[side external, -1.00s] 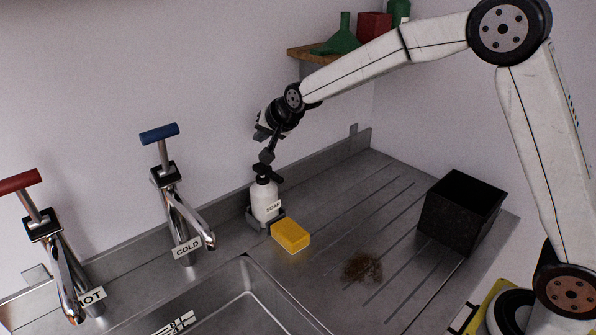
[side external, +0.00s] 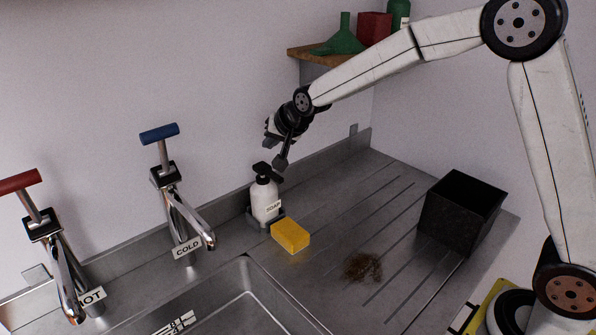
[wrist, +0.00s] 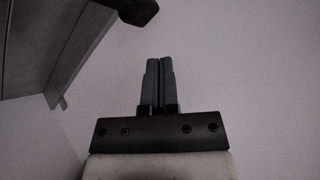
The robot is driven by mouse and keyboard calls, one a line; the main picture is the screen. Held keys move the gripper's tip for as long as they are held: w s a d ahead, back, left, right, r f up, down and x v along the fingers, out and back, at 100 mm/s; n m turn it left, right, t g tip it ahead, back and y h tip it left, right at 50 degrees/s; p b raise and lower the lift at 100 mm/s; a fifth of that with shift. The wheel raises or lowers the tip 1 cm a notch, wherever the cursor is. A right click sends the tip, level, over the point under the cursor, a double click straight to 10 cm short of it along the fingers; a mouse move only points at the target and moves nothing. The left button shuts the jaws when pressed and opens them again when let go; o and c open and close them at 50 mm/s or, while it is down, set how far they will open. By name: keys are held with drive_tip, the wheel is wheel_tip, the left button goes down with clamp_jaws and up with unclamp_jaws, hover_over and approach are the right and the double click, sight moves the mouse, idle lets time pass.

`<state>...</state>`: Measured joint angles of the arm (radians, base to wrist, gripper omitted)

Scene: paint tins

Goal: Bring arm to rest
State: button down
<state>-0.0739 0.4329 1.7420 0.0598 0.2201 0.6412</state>
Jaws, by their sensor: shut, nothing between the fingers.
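My gripper (side external: 281,162) is in the side external view, just right of and slightly above the soap bottle's pump head, apart from it as far as I can tell. In the wrist view my gripper (wrist: 159,62) shows its two fingers pressed together with nothing between them. The white soap bottle (side external: 264,201) with a black pump stands upright in a grey holder by the back ledge. A dark shape at the top of the wrist view (wrist: 138,10) looks like the pump head. My arm reaches in from the right, bent high over the drainboard.
A yellow sponge (side external: 290,236) lies before the soap. A brown stain (side external: 362,267) marks the drainboard, and a black open box (side external: 459,220) stands right. Cold (side external: 178,205) and hot (side external: 58,260) taps stand left by the sink (side external: 225,285). A shelf (side external: 300,52) holds a green funnel and other items.

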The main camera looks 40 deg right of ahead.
drive_tip(key=s+d+f+n+g, duration=0.1)
drive_tip(key=s+f+n+g, duration=0.1)
drive_tip(key=s, duration=0.7)
drive_tip(key=s+d+f+n+g, duration=0.2)
drive_tip(key=s+f, duration=0.2)
drive_tip(key=s, duration=0.6)
drive_tip(key=s+d+f+n+g, duration=0.1)
drive_tip(key=s+f+n+g, duration=0.1)
drive_tip(key=s, duration=0.8)
wheel_tip(320, 180, down, 2)
drive_tip(key=shift+s+d+f+n+h, duration=0.1)
drive_tip(key=shift+s+d+n+h, duration=0.15)
drive_tip(key=shift+n+h, duration=0.25)
